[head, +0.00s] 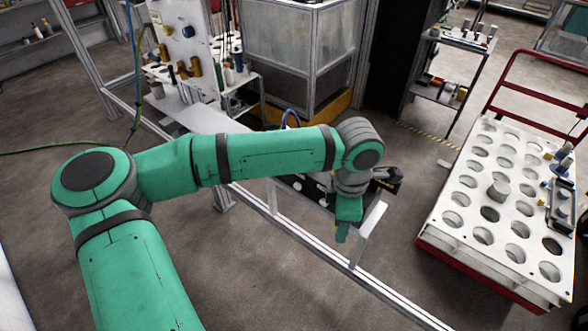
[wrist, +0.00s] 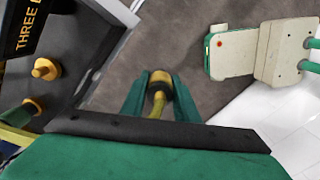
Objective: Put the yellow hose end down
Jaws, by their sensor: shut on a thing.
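My gripper (wrist: 160,98) shows its two green fingers in the wrist view, shut on the yellow hose end (wrist: 158,80). The hose end has a dark round tip and a yellow stem that runs back toward the palm. In the head view my gripper (head: 342,232) points down, close to the aluminium rail, and the hose end is too small to make out clearly. A black panel with yellow fittings (wrist: 46,69) and the letters "THREE" lies to the left in the wrist view. The rest of the yellow hose is mostly hidden by my arm and gripper.
A low aluminium rail (head: 390,296) crosses the floor beside my gripper, with a light upright plate (head: 368,234) on it. A white-topped cart with round holes (head: 462,246) stands at the right. A beige block with green parts (wrist: 282,55) shows in the wrist view.

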